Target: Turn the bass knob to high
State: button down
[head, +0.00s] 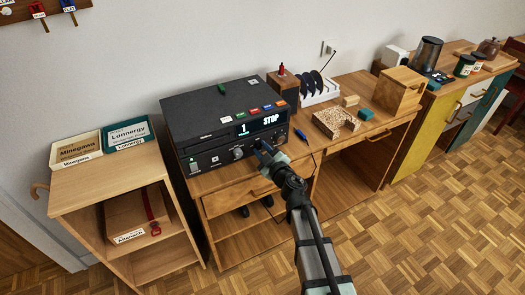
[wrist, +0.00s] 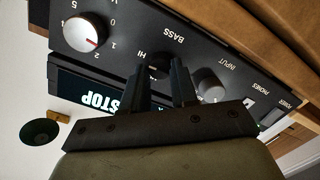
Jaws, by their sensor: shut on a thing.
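The black stereo unit (head: 205,108) stands on the wooden desk in the head view, its lit display reading "1 STOP". In the wrist view its front panel appears upside down. The dark bass knob (wrist: 159,62) sits beside the labels "BASS" and "HI". My gripper (wrist: 160,72) has one finger on each side of this knob and is shut on it. In the head view my gripper (head: 262,148) is at the stereo's front, hiding the bass knob. The knob's pointer cannot be made out.
A silver input knob (wrist: 210,86) is close beside one finger. A large numbered knob (wrist: 85,33) is on the other side. A low shelf (head: 110,185) stands left.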

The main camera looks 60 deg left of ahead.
jog(key=shift+m, duration=0.4)
jog(key=c, duration=0.9)
grip_release()
jog(key=shift+o, duration=0.2)
jog(key=shift+d, duration=0.1)
jog(key=d+r, duration=0.1)
jog(key=d, duration=1.2)
jog(key=shift+d, duration=0.3)
